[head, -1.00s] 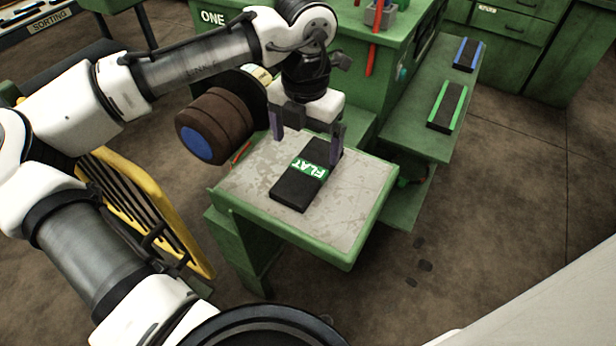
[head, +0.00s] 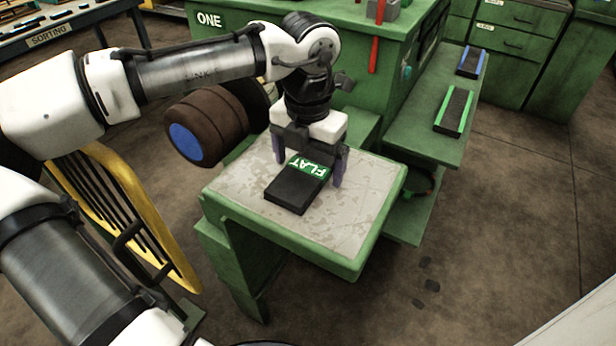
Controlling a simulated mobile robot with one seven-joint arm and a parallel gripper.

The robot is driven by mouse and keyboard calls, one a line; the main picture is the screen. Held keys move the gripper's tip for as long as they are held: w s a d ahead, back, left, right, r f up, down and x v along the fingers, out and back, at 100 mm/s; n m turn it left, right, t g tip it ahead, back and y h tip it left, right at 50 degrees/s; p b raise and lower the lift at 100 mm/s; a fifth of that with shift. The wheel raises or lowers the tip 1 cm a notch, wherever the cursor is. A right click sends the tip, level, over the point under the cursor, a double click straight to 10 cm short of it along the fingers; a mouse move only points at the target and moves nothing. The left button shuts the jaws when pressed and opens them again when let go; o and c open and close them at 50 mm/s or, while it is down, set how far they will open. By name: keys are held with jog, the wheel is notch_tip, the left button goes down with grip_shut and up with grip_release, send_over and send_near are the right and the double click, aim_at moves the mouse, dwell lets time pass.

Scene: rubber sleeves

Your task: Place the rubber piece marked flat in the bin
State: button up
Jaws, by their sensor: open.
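The rubber piece marked flat (head: 292,189) is a black slab with a green band reading FLAT. It lies on the worn grey top of a small green table (head: 345,218). My gripper (head: 309,170) points down over the far part of the piece. Its two purple fingers stand apart, one on each side of the piece, and are open. Part of the piece's far end is hidden under the gripper. I cannot tell whether the fingers touch it. No bin is clearly identifiable in view.
A green shelf at right holds a black piece with green edges (head: 454,111) and one with blue edges (head: 473,61). A brown roll with a blue end (head: 207,125) is left of the table. A yellow rack (head: 125,215) stands at lower left. A sorting table (head: 50,35) is at far left.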

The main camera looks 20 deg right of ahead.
jog(key=shift+c, duration=0.4)
jog(key=c, duration=1.3)
jog(key=shift+o, duration=0.2)
jog(key=shift+r, duration=0.2)
